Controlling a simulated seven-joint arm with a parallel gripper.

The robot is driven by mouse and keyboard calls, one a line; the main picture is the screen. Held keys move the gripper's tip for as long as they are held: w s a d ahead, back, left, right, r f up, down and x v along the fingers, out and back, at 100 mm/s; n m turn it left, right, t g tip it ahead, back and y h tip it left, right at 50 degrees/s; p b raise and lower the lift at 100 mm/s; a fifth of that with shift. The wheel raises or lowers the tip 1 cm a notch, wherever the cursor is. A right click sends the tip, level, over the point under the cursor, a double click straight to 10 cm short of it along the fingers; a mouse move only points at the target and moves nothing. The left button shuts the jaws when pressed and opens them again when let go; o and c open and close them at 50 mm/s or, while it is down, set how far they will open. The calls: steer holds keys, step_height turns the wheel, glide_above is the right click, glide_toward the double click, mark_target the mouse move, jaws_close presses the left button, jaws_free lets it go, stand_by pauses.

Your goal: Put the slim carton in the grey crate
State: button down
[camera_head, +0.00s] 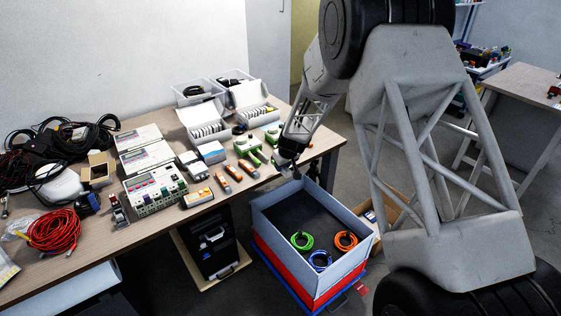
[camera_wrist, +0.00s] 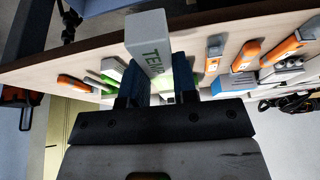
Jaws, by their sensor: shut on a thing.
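The slim carton (camera_wrist: 148,38) is a pale box with green "TEMP" lettering. In the wrist view it stands out from between the fingers of my gripper (camera_wrist: 165,88), which is shut on it. In the head view my gripper (camera_head: 288,163) is at the table's right front edge, close to the crate's back side. I cannot make out the carton clearly there. The grey crate (camera_head: 345,268) stands low in front of the table, on top of a red crate. Inside it lie coiled green, blue and orange cables, with bare dark floor behind them.
The table (camera_head: 110,250) holds orange-and-grey tools (camera_head: 248,168), a keypad device (camera_head: 155,190), open white boxes (camera_head: 205,125) and a red cable coil (camera_head: 55,230). A black case (camera_head: 210,245) stands below. A cardboard box (camera_head: 390,213) is right of the crate.

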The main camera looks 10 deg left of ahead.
steer(key=shift+s+d, duration=0.3)
steer(key=shift+s, duration=0.45)
steer(key=s+d+f+m+t+h, duration=0.2)
steer(key=d+f+m, duration=0.6)
steer(key=d+f, duration=1.7)
steer(key=w+a+f+h, duration=0.1)
steer(key=w+a+f, duration=0.4)
steer(key=w+a, duration=0.3)
steer(key=shift+w+a+f+g, duration=0.25)
steer(key=shift+a+g, duration=0.15)
